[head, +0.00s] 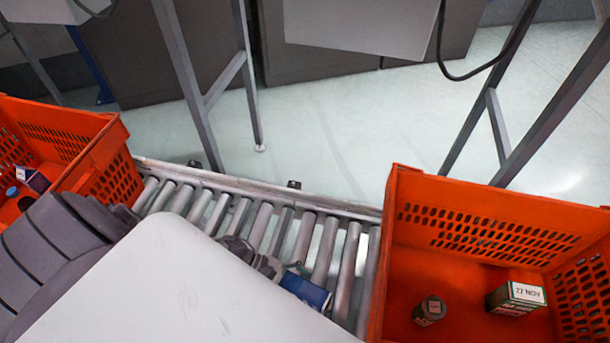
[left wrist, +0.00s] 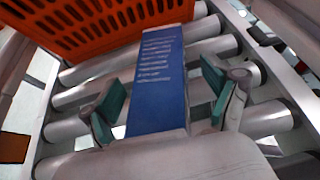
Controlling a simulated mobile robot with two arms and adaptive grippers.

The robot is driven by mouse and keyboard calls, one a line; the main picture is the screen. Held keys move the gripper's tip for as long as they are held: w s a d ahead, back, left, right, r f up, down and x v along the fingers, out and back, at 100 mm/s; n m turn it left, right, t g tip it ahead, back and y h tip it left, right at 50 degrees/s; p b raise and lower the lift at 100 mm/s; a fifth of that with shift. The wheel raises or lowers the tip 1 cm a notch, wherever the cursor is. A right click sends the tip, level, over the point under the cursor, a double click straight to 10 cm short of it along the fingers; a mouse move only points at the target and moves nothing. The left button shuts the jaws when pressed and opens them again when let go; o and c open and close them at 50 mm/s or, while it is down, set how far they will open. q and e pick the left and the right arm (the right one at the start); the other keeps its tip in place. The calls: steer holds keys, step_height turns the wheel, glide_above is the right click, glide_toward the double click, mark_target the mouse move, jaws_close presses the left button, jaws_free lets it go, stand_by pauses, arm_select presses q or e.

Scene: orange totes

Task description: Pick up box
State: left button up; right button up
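A blue box (head: 305,290) with white print lies on the roller conveyor, partly hidden by my own white body in the head view. In the left wrist view the blue box (left wrist: 158,85) stretches away between the fingers. My left gripper (head: 280,272) is low over the rollers at the box. Its two teal pads (left wrist: 165,92) stand on either side of the box, with a gap showing on the right and a narrower one on the left. It is open and around the box, not clamped on it. My right gripper is not in view.
Another orange tote (head: 105,165) at left holds small items. The rollers (head: 262,222) between them are mostly bare. A metal rail (head: 255,188) edges the conveyor.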

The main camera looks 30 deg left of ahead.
arm_select(q)
steer(key=c, duration=1.6)
